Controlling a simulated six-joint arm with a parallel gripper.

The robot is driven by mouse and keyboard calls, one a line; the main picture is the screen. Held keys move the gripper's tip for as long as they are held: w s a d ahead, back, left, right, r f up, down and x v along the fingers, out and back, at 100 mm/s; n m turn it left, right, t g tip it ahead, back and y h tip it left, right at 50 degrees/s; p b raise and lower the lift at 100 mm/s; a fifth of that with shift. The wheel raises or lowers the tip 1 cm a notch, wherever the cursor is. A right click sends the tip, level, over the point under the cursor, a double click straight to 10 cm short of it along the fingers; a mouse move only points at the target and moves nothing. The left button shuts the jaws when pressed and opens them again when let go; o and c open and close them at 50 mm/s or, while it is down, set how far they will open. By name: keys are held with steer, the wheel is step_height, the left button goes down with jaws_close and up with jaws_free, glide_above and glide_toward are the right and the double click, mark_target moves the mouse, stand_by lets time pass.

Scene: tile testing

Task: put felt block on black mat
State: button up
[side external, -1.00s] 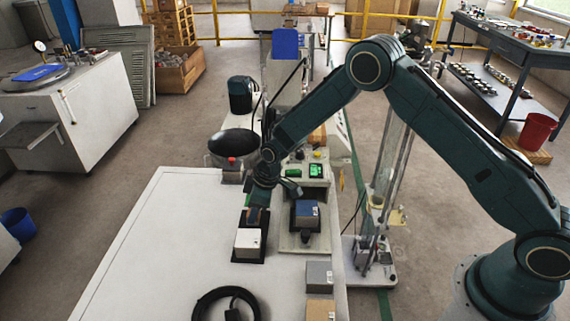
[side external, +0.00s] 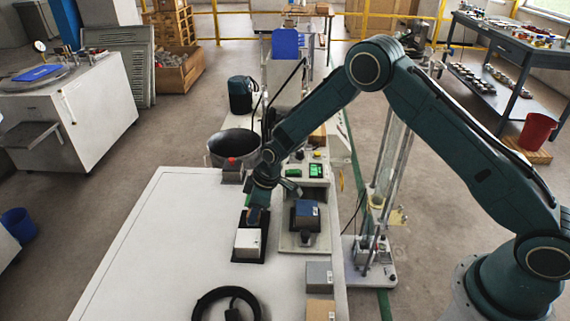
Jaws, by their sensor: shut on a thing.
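My gripper (side external: 257,215) is low over the far end of the black mat (side external: 263,251) on the white table. It is shut on a small block, probably the felt block (side external: 255,216), of which a bluish patch shows between the fingers. I cannot tell whether this block touches the mat. A white block (side external: 248,242) sits on the near part of the mat, just in front of my gripper.
Right of the mat, a testing machine (side external: 288,240) carries a blue block (side external: 306,209). A grey block (side external: 319,274) and a tan block (side external: 320,309) lie nearer. A coiled black cable (side external: 205,297) lies in front. The table's left side (side external: 165,250) is clear.

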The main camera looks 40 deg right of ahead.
steer(key=shift+f, duration=0.2)
stand_by(0.4)
steer(key=o, duration=1)
steer(key=shift+o, duration=0.5)
steer(key=o, duration=0.3)
steer(key=shift+o, duration=0.2)
steer(key=shift+r, duration=0.1)
steer(key=shift+r, duration=2.9)
steer(key=shift+r, duration=0.1)
